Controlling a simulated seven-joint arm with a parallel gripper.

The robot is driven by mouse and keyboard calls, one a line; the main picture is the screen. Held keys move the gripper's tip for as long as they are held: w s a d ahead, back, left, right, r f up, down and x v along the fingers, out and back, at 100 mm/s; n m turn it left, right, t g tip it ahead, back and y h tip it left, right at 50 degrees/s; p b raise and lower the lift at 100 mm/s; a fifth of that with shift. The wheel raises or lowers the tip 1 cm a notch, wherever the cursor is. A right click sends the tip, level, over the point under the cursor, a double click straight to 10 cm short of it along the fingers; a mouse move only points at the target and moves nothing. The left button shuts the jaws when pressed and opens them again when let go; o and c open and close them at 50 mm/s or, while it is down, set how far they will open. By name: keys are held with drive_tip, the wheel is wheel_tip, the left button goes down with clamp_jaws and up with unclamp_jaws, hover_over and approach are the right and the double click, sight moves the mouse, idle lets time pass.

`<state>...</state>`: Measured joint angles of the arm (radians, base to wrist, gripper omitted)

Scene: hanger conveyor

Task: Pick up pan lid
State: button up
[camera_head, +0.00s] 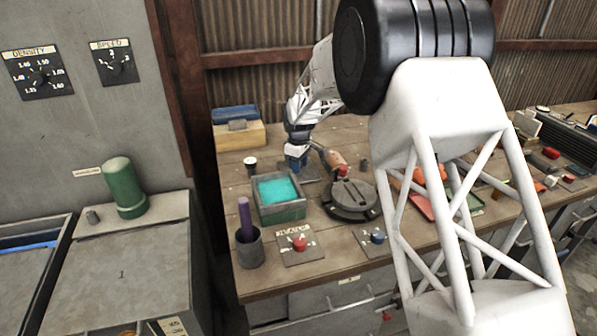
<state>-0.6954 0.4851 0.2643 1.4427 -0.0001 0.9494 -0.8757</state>
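A dark grey round pan-like piece with a flat lid (352,196) sits on the wooden workbench, right of a green tray. A small knob stands up at the lid's back edge. My gripper (298,162) is low over the bench, behind and to the left of the lid and apart from it. Its fingers are small and unclear against a blue item, so I cannot tell whether it is open or holds anything. An orange-brown handle-like object (335,159) lies between my gripper and the lid.
The green tray (279,213) with turquoise contents, a grey cup (250,249) with a purple rod, and two knob plates, red (299,244) and blue (376,236), crowd the bench front. A wooden box (240,136) stands behind. My arm hides much of the bench's right side.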

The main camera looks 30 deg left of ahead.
drive_tip(key=c, duration=0.4)
drive_tip(key=shift+c, duration=0.2)
drive_tip(key=shift+r, duration=5.05)
drive_tip(key=s+d+r, duration=0.1)
drive_tip(key=s+r, duration=0.1)
drive_tip(key=s, duration=0.7)
drive_tip(key=s+d+r, duration=0.1)
drive_tip(key=s+r, duration=0.1)
drive_tip(key=s, duration=0.7)
drive_tip(key=shift+s+d+r, duration=0.2)
drive_tip(key=shift+d, duration=0.2)
